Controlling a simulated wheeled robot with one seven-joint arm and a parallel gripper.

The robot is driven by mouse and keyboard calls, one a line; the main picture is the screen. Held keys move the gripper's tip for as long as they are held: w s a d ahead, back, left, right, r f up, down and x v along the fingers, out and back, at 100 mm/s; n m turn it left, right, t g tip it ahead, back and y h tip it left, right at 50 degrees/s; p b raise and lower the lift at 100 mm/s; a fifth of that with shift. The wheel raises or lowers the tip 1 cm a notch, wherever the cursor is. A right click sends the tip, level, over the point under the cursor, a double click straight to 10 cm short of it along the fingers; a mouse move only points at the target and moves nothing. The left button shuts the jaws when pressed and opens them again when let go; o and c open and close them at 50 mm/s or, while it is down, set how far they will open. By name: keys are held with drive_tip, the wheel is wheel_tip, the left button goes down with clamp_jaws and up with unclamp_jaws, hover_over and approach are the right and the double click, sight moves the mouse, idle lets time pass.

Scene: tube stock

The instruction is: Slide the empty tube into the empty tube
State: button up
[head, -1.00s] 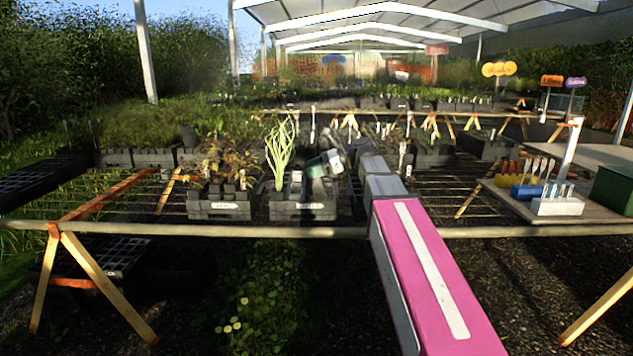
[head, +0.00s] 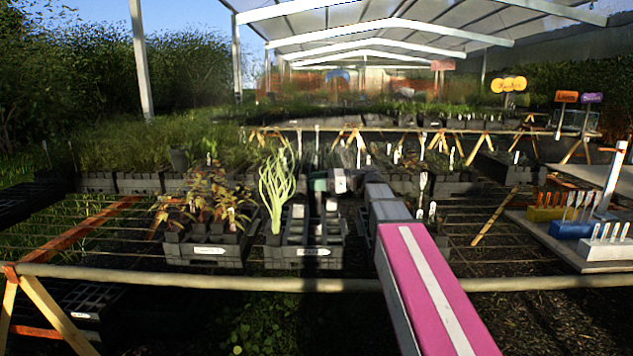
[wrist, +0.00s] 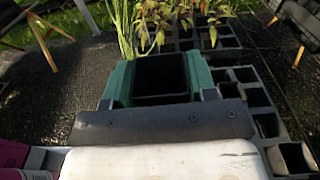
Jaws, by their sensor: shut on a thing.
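My gripper (wrist: 160,88) has green fingers, shut on a dark, square, empty tube (wrist: 160,73) whose open mouth faces up in the wrist view. In the head view my gripper (head: 322,186) is above the right part of a black tray (head: 308,254) with a white label. This tray holds a tall pale-green plant (head: 277,190) at its left and dark square tubes (head: 295,222) with open tops. In the wrist view open, empty-looking cells (wrist: 264,125) run along the right of the held tube. The held tube's lower end is hidden, so I cannot tell whether it touches another tube.
A tray of reddish plants (head: 205,250) stands just left. A bench rail (head: 200,280) runs across the front. Blue and white blocks with upright tags (head: 603,249) stand at the right. The mesh bench right of my arm is mostly bare.

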sight(317, 207)
drive_tip(key=shift+f, duration=0.95)
drive_tip(key=shift+f, duration=0.5)
drive_tip(key=shift+f, duration=2.95)
drive_tip(key=shift+f, duration=0.3)
drive_tip(key=o, duration=1)
drive_tip(key=shift+o, duration=0.2)
